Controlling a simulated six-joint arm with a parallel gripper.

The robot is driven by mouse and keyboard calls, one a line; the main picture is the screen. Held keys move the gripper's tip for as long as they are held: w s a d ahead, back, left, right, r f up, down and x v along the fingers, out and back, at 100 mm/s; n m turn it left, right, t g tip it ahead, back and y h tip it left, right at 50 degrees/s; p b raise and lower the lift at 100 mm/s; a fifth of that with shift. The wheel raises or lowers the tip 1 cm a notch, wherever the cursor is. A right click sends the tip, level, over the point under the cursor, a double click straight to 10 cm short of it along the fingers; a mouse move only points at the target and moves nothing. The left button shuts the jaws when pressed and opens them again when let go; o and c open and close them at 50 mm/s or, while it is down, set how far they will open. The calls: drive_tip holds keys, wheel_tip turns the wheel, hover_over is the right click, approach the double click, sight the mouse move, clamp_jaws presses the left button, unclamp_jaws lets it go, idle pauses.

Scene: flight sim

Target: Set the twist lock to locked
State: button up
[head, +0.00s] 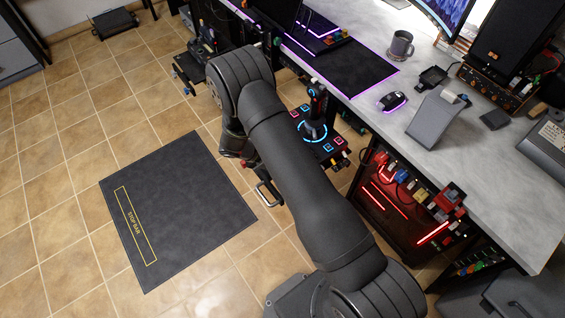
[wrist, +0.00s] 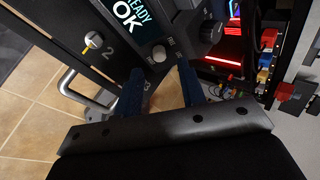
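In the wrist view a dark control panel (wrist: 190,22) has a lit screen (wrist: 128,14) reading "READY OK". A small pale round knob (wrist: 158,53) sits below the screen, with tiny labels beside it that I cannot read for certain. It may be the twist lock. A larger dark knob (wrist: 211,31) is to its right. My gripper (wrist: 160,68) has its two blue fingers apart, with nothing between them that I can see held. The small knob shows just beyond and between the fingertips; whether they touch it is unclear. In the head view my arm largely hides my gripper and this panel.
In the head view, a lit joystick panel (head: 318,135), a desk (head: 440,135) and a red-lit rack (head: 395,200) are at right. Floor tiles and a dark mat (head: 180,205) are left.

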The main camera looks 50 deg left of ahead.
drive_tip(key=shift+x, duration=1.7)
